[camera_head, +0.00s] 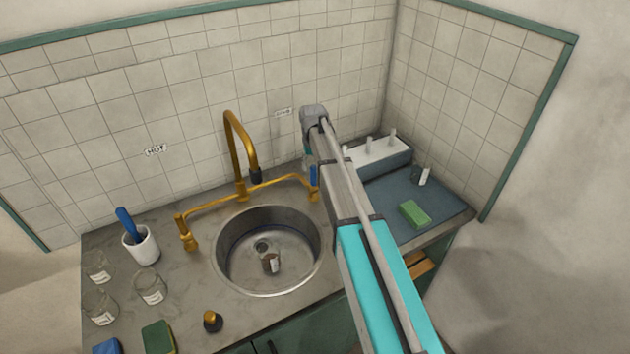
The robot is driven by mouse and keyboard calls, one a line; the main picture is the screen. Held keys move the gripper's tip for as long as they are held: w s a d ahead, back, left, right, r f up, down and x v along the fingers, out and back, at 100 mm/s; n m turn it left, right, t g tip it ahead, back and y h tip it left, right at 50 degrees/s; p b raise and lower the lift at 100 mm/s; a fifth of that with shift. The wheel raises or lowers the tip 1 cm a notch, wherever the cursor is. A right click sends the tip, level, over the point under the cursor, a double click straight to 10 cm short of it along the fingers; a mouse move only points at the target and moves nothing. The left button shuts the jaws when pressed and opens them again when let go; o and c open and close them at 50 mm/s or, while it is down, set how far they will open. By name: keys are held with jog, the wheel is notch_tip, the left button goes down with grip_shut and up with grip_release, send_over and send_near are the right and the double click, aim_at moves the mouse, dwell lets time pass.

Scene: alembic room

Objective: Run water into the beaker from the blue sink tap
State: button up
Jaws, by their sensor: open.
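A small labelled glass beaker (275,266) with a brownish look stands in the round metal sink (300,278), beside the drain. The brass tap (238,150) arches over the back of the sink, and its dark nozzle (256,175) points down. No water stream shows. The blue tap handle (313,177) is at the right end of the brass pipe, close to the left side of my arm. My arm reaches up from the lower right and bends above this handle. My gripper is hidden behind the arm, so its fingers and their contact with the handle cannot be seen.
Several labelled glass beakers (150,288) and a white cup (141,246) stand on the counter at left. A brass fitting (212,320) stands in front of the sink. A green sponge (415,214) lies on the blue-grey mat (450,206). Tiled walls close the corner.

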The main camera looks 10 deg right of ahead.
aim_at(313, 176)
jog(key=shift+f+b, duration=2.3)
jog(key=shift+f, duration=0.25)
grip_shut()
